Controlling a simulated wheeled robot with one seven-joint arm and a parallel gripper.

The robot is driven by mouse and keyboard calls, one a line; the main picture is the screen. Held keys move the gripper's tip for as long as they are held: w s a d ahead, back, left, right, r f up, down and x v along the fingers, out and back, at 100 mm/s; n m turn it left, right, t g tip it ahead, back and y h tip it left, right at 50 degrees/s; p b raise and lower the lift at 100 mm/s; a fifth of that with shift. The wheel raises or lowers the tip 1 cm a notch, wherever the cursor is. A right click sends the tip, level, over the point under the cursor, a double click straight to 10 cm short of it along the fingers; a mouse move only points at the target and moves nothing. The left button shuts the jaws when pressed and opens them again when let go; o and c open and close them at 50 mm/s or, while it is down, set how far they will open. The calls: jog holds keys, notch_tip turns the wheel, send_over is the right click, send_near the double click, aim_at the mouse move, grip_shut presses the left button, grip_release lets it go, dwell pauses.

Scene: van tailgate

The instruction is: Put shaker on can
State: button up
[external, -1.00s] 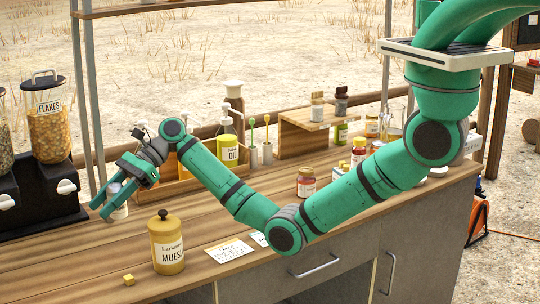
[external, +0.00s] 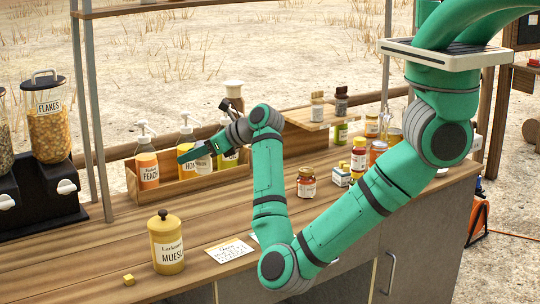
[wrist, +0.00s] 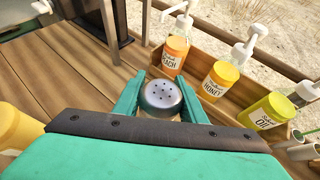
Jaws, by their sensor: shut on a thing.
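My gripper (external: 190,158) is shut on a shaker and holds it in front of the wooden bottle box. In the wrist view the shaker's grey domed metal top with small dark holes (wrist: 161,95) shows between the two green fingers. Its lower body is mostly hidden there. In the external view a pale part of the shaker (external: 204,164) shows beside the fingers. A yellow can labelled MUESLI (external: 167,248), with a dark-knobbed lid, stands upright on the counter, apart from the gripper. A yellow part of it also shows at the wrist view's left edge (wrist: 16,130).
The wooden box (external: 172,186) behind the gripper holds pump bottles, including peach (external: 147,168) and honey. A jar (external: 306,183) stands to the right. The counter's left middle is clear.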

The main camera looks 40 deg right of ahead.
jog(key=s+d+f+m+t+h, duration=0.1)
jog(key=s+d+m+h, duration=0.15)
jog(key=d, duration=0.85)
jog(key=s+d+f+m+t+h, duration=0.1)
jog(key=s+d+m+h, duration=0.15)
jog(key=d, duration=0.85)
jog(key=d+r, duration=0.7)
jog(key=d, duration=0.2)
jog(key=d+r, duration=0.7)
jog(key=d, duration=0.3)
jog(key=s+d+f, duration=0.2)
jog(key=s+d, duration=1.1)
jog(key=d, duration=0.2)
send_over(378, 147)
jog(key=a, duration=0.1)
notch_tip(378, 147, down, 3)
jog(key=w+f, duration=0.1)
jog(key=w+d+f, duration=0.1)
jog(key=f, duration=0.1)
jog(key=w+d+f, duration=0.1)
jog(key=shift+w+f, duration=0.35)
jog(key=shift+f, duration=0.05)
jog(key=shift+w+d+f, duration=0.35)
jog(key=shift+w+f, duration=0.05)
jog(key=shift+f, duration=0.15)
jog(key=shift+w+d+f, duration=0.1)
jog(key=shift+w+f, duration=0.1)
jog(key=shift+f, duration=1.6)
